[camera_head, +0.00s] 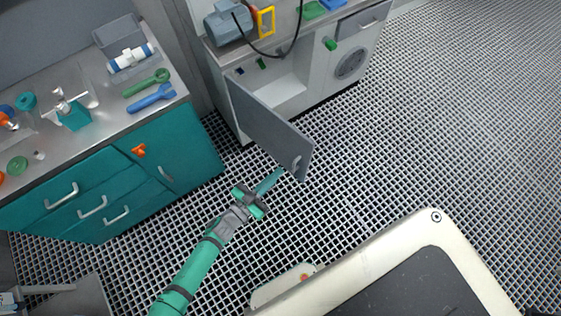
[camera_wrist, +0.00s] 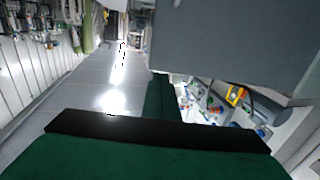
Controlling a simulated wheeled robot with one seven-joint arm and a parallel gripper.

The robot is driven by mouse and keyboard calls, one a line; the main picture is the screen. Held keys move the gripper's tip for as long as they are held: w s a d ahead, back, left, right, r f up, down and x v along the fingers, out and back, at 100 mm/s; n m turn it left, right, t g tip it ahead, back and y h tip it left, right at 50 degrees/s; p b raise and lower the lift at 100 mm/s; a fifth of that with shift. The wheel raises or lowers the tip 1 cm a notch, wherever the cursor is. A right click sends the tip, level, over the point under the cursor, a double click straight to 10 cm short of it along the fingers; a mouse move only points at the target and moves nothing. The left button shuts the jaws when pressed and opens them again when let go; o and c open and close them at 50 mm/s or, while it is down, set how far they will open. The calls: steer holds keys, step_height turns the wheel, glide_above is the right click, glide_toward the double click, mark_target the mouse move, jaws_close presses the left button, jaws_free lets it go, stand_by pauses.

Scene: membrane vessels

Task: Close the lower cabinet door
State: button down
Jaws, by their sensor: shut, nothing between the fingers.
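The lower cabinet door (camera_head: 265,125) is a grey panel standing wide open from the white cabinet (camera_head: 225,75), swung out over the grated floor. Its pale handle (camera_head: 296,163) is near the free edge. My gripper (camera_head: 272,180) is shut and empty, its tip just left of and below the door's free edge; whether it touches the door I cannot tell. In the wrist view a large grey panel, seemingly the door (camera_wrist: 225,40), fills the upper right, beyond my dark green gripper (camera_wrist: 161,95).
A teal cabinet (camera_head: 190,145) with drawers and tools on top stands at left. A white cabinet with a round grille (camera_head: 350,64) is right of the open compartment. A cream-edged platform (camera_head: 440,235) is at lower right. Grated floor (camera_head: 430,130) is clear at right.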

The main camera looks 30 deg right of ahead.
glide_toward(305, 144)
steer(key=x, duration=0.5)
steer(key=shift+s+d+r, duration=0.1)
steer(key=shift+s+d, duration=0.05)
steer(key=shift+d, duration=0.1)
steer(key=shift+w+d, duration=0.2)
steer(key=shift+d, duration=0.3)
steer(key=shift+w+d, duration=0.1)
